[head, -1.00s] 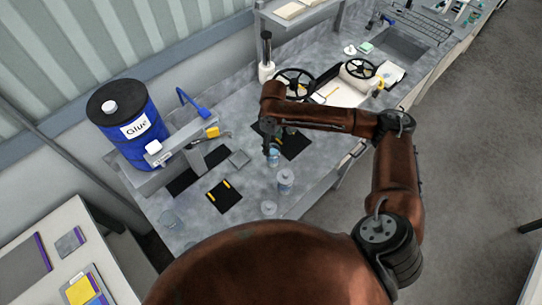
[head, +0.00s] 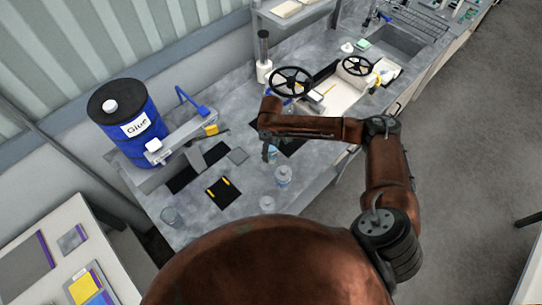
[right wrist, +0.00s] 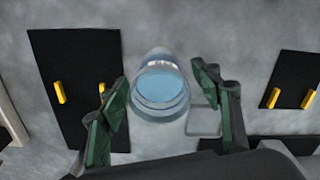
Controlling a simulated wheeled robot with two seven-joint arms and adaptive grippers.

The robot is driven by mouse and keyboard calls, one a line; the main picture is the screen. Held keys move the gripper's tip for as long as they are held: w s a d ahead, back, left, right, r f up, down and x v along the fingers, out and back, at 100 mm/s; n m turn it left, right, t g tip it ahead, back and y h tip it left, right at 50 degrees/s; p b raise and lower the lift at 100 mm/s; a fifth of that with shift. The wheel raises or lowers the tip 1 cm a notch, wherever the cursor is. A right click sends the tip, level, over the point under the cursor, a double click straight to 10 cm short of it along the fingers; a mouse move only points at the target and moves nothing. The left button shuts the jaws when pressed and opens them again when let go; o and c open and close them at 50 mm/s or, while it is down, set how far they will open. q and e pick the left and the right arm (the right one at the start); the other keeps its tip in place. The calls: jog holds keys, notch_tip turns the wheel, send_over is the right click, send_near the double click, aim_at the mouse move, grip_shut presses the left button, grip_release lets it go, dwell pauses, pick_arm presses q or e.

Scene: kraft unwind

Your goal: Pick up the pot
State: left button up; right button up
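The pot (right wrist: 160,95), a clear round jar with pale blue contents, stands on the grey worktop and shows between my right gripper's fingers in the right wrist view. It also shows in the head view (head: 271,157), partly covered by my right gripper (head: 268,146). In the right wrist view the green-padded fingers of my right gripper (right wrist: 159,78) are spread, one on each side of the pot, with gaps visible. I cannot tell how far the fingertips are above or around it. My left gripper is not in view.
Clear jars (head: 283,176) stand near the pot, with another (head: 170,216) at the worktop's left corner. A black mat with yellow strips (head: 223,193) lies left of them. A blue glue drum (head: 128,125) and two black handwheels (head: 291,82) stand further back.

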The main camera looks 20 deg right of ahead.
jog(key=c, duration=1)
grip_shut()
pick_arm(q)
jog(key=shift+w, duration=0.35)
pick_arm(e)
jog(key=shift+w, duration=0.1)
